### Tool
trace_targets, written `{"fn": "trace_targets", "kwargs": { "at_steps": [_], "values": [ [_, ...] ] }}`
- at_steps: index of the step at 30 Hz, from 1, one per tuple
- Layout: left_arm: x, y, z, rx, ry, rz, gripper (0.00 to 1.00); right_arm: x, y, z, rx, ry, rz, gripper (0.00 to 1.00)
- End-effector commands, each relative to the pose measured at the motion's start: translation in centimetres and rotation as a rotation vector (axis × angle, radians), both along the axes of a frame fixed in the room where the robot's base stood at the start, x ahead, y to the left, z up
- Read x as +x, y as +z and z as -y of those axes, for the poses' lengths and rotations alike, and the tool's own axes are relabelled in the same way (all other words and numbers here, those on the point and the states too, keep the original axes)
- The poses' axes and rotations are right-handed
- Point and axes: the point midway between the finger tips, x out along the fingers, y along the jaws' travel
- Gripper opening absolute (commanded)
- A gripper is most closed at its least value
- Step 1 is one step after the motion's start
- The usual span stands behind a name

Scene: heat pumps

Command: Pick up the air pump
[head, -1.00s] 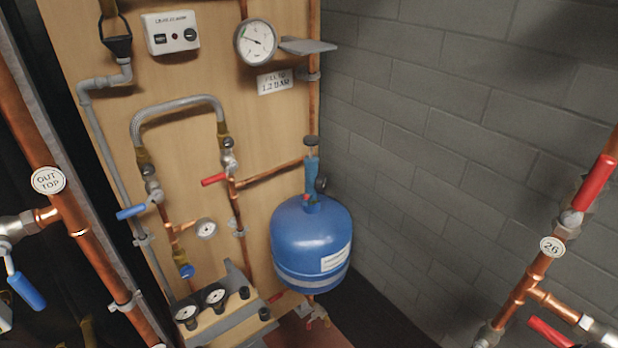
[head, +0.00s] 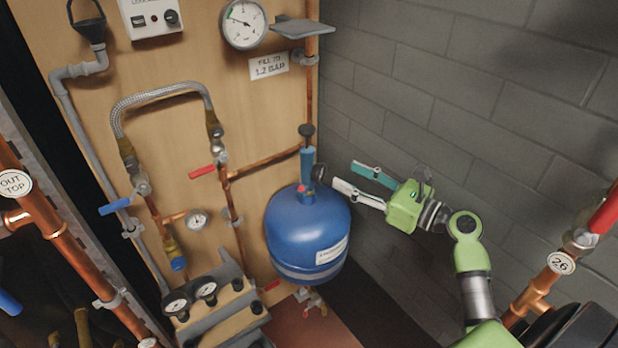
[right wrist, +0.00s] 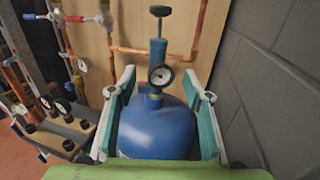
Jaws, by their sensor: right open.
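The air pump (head: 307,160) is a slim blue cylinder with a dark knob handle on top. It stands upright at the top of a round blue tank (head: 308,235), beside a small black gauge. It also shows in the right wrist view (right wrist: 158,50), upright above the gauge and beyond the fingertips. My right gripper (head: 342,174) is green with pale and teal fingers. It is open and empty, to the right of the pump and apart from it. In the right wrist view its fingers (right wrist: 160,82) stand wide on either side of the tank's picture. My left gripper is not in view.
A wooden panel (head: 255,110) with copper pipes, valves and a gauge (head: 244,23) stands behind. A grey shelf (head: 303,28) juts out above the pump. A grey block wall (head: 450,110) is close on the right. A copper pipe (head: 535,290) stands at the lower right.

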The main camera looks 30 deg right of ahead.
Motion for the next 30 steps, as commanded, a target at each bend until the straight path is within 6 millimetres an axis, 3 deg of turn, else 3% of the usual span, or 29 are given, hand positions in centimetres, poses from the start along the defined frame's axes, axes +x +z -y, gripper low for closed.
{"fn": "trace_targets", "kwargs": {
  "at_steps": [9,30],
  "values": [
    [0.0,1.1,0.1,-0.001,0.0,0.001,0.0,5.6,0.2,-2.6,-0.001,0.002,0.001,0.46],
    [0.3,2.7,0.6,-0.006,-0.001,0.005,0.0,11.9,0.3,-5.5,-0.005,0.001,-0.001,0.46]
  ]
}}
